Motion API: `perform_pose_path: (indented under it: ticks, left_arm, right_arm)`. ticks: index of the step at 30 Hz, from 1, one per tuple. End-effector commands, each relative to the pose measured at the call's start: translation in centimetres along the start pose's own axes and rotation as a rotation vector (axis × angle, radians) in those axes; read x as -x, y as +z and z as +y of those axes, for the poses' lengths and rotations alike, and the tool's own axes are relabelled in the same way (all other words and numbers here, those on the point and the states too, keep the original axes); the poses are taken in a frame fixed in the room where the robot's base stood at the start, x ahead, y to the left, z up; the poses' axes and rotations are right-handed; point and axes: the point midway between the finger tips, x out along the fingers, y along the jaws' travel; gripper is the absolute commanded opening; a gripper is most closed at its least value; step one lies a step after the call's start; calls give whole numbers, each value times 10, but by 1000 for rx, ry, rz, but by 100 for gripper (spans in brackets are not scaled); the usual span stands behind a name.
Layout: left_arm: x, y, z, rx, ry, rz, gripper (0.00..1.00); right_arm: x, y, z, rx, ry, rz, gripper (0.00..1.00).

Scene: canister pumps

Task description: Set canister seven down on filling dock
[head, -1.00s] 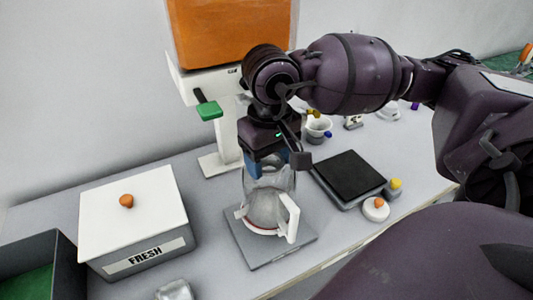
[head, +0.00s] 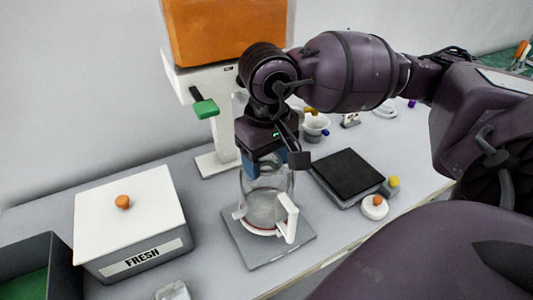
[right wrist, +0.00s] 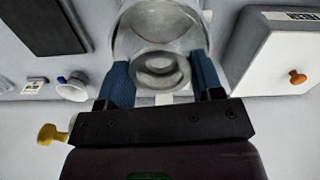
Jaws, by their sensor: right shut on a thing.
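A clear glass canister (head: 259,207) with a white handle (head: 289,217) and a red-and-white band near its base is upright over a square grey plate (head: 254,254), likely the filling dock. Whether its base touches the plate is hard to tell. No number is readable on it. My right gripper (head: 268,166) is above it, its blue fingers shut on the canister's top. In the right wrist view, the fingers (right wrist: 165,85) sit either side of the round glass neck (right wrist: 160,68). My left gripper is not in view.
A dispenser with an orange tank (head: 227,30) and green lever (head: 205,108) stands behind. A white-lidded box marked FRESH (head: 130,220) is left. A black-topped plate (head: 347,174) and a small white item with an orange knob (head: 374,207) are right. The table's front edge is close.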

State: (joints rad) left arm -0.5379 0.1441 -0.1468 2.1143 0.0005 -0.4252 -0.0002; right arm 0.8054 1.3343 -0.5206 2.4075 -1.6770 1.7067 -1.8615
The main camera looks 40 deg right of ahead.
Motion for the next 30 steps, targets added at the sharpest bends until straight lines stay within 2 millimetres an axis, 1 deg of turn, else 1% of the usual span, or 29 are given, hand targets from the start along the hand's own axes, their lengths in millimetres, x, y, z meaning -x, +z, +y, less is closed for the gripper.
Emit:
perform_pose_path:
  ticks: [21,30]
  left_arm:
    - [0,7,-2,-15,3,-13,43]
    - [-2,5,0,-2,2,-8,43]
  right_arm:
    - [0,-1,0,-1,0,2,18]
    - [1,0,0,-1,0,2,18]
